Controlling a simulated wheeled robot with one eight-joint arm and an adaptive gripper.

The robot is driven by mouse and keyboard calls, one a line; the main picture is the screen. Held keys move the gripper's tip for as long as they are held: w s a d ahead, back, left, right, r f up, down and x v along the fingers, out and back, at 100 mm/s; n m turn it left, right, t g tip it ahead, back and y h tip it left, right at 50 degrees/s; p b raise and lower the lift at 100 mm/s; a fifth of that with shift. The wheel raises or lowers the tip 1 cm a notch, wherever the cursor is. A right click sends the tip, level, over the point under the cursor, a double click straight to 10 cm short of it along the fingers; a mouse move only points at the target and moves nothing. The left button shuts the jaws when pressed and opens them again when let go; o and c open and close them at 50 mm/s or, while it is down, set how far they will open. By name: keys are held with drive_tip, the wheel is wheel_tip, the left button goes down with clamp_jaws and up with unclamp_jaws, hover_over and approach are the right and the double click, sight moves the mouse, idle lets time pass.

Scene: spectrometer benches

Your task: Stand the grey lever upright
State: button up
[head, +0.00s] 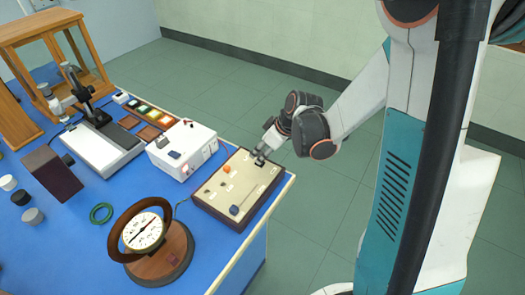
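A lever with a dark grey knob (234,210) is on the beige-topped control box (218,196) at the table's right edge. It looks tilted toward the near side, with its thin rod running up and right from the knob. My gripper (259,160) is over the far right corner of the same box, behind the lever and apart from the knob. Its fingers are small and dark here, and I cannot tell whether they are open or touch anything.
An orange knob (225,171) and small dark controls share the box top. A white box (183,147) stands behind it. A round dial instrument (146,232) on a wooden base stands at the near left. Open floor lies right of the table.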

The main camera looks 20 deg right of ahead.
drive_tip(key=v, duration=1.1)
drive_tip(key=shift+s+r, duration=0.1)
drive_tip(key=shift+r, duration=0.05)
drive_tip(key=a+r+m+t+b, duration=0.3)
drive_tip(key=a+r+m, duration=0.2)
drive_tip(key=a+m, duration=0.25)
drive_tip(key=s+d+r+h+p, duration=0.2)
drive_tip(key=s+h+p, duration=0.1)
drive_tip(key=s, duration=1.2)
drive_tip(key=shift+s+d+r, duration=0.15)
drive_tip(key=shift+s+r, duration=0.1)
idle(0.8)
